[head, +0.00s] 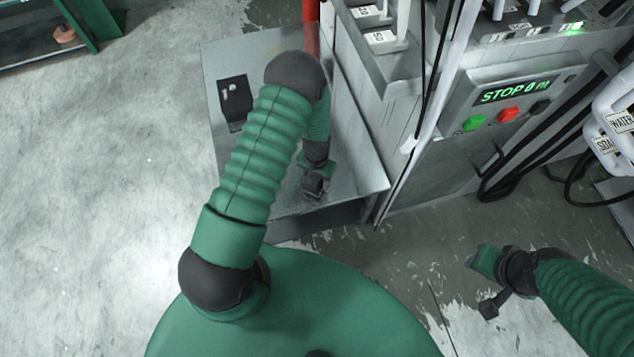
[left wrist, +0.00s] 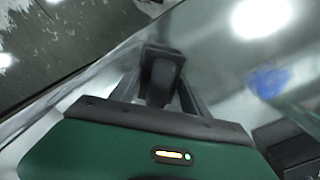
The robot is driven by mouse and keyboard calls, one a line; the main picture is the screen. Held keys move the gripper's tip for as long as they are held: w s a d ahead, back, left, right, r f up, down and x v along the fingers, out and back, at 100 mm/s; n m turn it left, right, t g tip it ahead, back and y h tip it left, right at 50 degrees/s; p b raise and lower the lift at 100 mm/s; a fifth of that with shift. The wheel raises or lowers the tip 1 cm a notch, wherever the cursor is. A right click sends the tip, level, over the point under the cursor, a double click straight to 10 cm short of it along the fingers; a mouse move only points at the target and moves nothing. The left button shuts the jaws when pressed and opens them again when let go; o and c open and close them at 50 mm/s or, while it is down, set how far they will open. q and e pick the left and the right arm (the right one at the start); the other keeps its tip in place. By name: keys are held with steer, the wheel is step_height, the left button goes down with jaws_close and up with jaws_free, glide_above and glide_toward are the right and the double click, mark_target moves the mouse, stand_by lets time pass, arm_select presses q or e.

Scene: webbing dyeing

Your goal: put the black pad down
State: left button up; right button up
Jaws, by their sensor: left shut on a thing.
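My left gripper (head: 313,186) is low over the front right part of the metal table, fingers pointing down. It is shut on a small black block, which I take for the black pad (left wrist: 162,78). In the left wrist view the pad sits between the two fingers of the left gripper (left wrist: 160,88). In the head view the pad is hard to tell from the dark fingers. I cannot tell whether it touches the table top.
The shiny metal table (head: 350,172) has a black plate (head: 235,103) with small light marks at its left. Bare table lies between plate and gripper. A red post (head: 312,28) stands behind. A machine with a control panel (head: 508,105) borders the table's right side.

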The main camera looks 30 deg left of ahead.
arm_select(q)
step_height(320, 180, down, 2)
steer(key=shift+f, duration=0.1)
steer(key=shift+c, duration=0.7)
steer(key=shift+d+r, duration=0.2)
steer(key=shift+d, duration=0.3)
steer(key=shift+d+f, duration=0.1)
steer(key=shift+f, duration=0.05)
steer(key=o, duration=1)
steer(key=shift+b, duration=0.3)
steer(key=o, duration=0.5)
steer(key=shift+a+f, duration=0.15)
steer(key=shift+a, duration=0.25)
steer(key=shift+c, duration=0.2)
